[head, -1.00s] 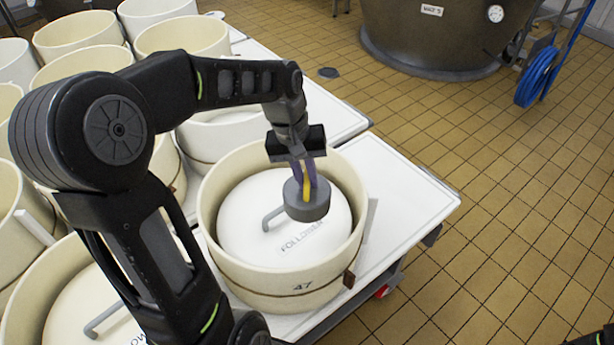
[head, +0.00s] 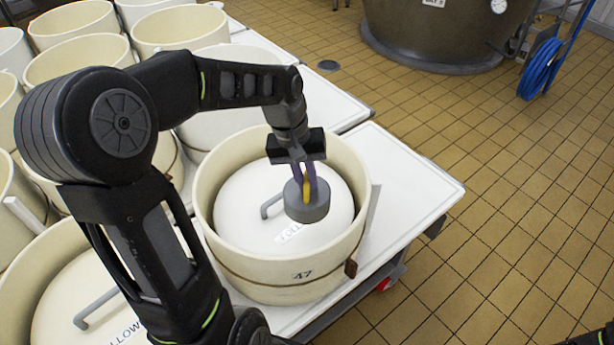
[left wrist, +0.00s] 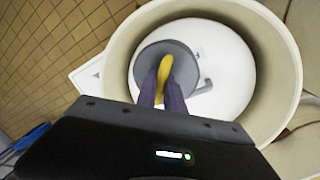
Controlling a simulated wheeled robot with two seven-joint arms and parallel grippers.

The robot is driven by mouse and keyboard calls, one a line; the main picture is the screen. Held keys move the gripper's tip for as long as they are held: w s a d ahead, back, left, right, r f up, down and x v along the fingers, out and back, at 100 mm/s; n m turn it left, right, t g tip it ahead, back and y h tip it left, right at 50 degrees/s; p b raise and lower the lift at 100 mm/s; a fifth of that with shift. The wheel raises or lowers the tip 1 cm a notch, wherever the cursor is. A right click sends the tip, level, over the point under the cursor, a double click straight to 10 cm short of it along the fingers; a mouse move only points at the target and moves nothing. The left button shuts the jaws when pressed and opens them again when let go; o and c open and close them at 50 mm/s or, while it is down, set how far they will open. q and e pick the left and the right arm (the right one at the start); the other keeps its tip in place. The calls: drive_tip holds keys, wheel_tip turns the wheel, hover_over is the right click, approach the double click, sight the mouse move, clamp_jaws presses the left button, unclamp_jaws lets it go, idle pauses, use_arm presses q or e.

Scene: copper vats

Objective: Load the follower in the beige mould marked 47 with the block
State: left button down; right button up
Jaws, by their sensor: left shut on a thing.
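The beige mould marked 47 (head: 235,265) stands on a white table, and its round white follower (head: 240,215) lies inside, below the rim. The follower has a grey bar handle (head: 268,205). My left gripper (head: 304,178) is inside the mould's outline, shut on the yellow grip of the grey round block (head: 307,207). The block hangs upright over the follower, right of the bar handle, and hides part of the lettering. I cannot tell whether it touches the follower. In the left wrist view the block (left wrist: 150,62) overlaps the follower (left wrist: 225,60). My right gripper is not in view.
A second mould with a follower (head: 60,290) stands at the lower left, partly behind my left arm. Several beige moulds (head: 75,60) crowd the upper left. The white table (head: 410,195) is bare right of mould 47. A dark vat (head: 435,35) stands beyond on tiled floor.

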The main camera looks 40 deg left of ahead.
use_arm(q)
wheel_tip(320, 180, down, 9)
drive_tip(key=b, duration=0.6)
drive_tip(key=shift+w+f+b, duration=0.1)
drive_tip(key=shift+f+b, duration=0.5)
drive_tip(key=shift+f, duration=0.1)
idle(1.7)
drive_tip(key=c, duration=1.4)
unclamp_jaws()
drive_tip(key=shift+c, duration=0.2)
drive_tip(key=shift+o, duration=0.4)
drive_tip(key=shift+f, duration=0.15)
drive_tip(key=shift+r+p, duration=2.85)
drive_tip(key=shift+r, duration=0.75)
